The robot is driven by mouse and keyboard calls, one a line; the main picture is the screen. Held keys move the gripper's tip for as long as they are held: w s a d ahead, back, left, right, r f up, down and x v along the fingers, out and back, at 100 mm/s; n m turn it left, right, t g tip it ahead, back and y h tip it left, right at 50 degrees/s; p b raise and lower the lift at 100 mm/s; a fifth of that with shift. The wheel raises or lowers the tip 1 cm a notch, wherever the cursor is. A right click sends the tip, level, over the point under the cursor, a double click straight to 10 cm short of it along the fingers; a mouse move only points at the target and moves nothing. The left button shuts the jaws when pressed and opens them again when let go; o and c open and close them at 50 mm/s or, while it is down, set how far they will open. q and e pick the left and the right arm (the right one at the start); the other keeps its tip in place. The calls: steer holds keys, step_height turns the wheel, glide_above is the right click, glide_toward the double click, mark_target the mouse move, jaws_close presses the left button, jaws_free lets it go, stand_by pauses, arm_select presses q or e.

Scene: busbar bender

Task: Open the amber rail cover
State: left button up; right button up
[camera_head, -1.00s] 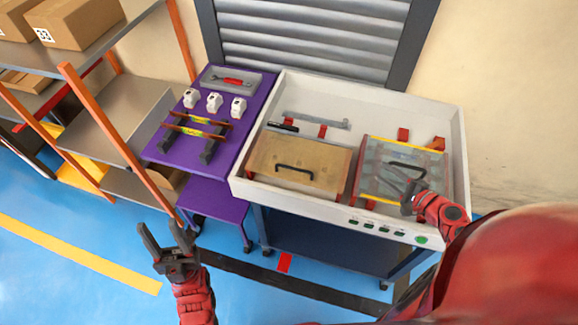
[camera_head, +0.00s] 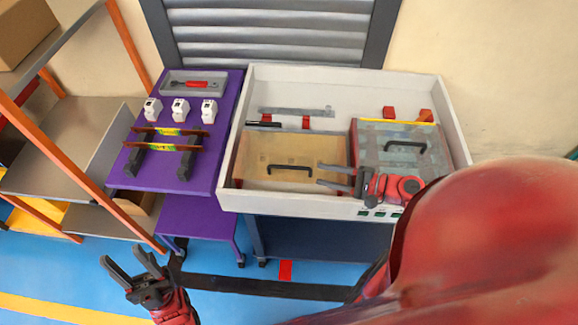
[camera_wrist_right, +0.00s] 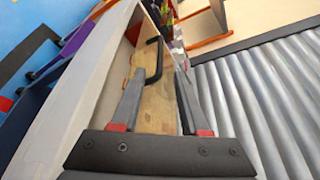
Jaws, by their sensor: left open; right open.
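The amber rail cover (camera_head: 262,152), a tan panel with a black bar handle (camera_head: 290,169), lies closed in the left part of the white tray-like bench. My right gripper (camera_head: 325,175) is open at the right side of the amber cover, its fingers pointing left toward the handle. In the right wrist view the amber cover (camera_wrist_right: 157,104) and its handle (camera_wrist_right: 154,60) show between and beyond the open fingers (camera_wrist_right: 158,95); no contact is visible. My left gripper (camera_head: 129,268) is open and empty over the floor at the lower left.
A grey translucent cover (camera_head: 385,160) with a black handle sits right of the amber one. The white bench wall (camera_head: 455,130) surrounds both. A purple table (camera_head: 222,98) with white blocks, copper-coloured bars and a wrench tray stands left. Shelving (camera_head: 60,130) is further left.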

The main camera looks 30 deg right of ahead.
mark_target(293, 168)
steer(key=p+x, duration=0.2)
steer(key=x, duration=0.8)
steer(key=shift+a, duration=0.1)
steer(key=shift+w+a+f, duration=0.15)
steer(key=shift+w+a, duration=0.1)
steer(key=shift+w, duration=0.15)
jaws_close()
stand_by(0.7)
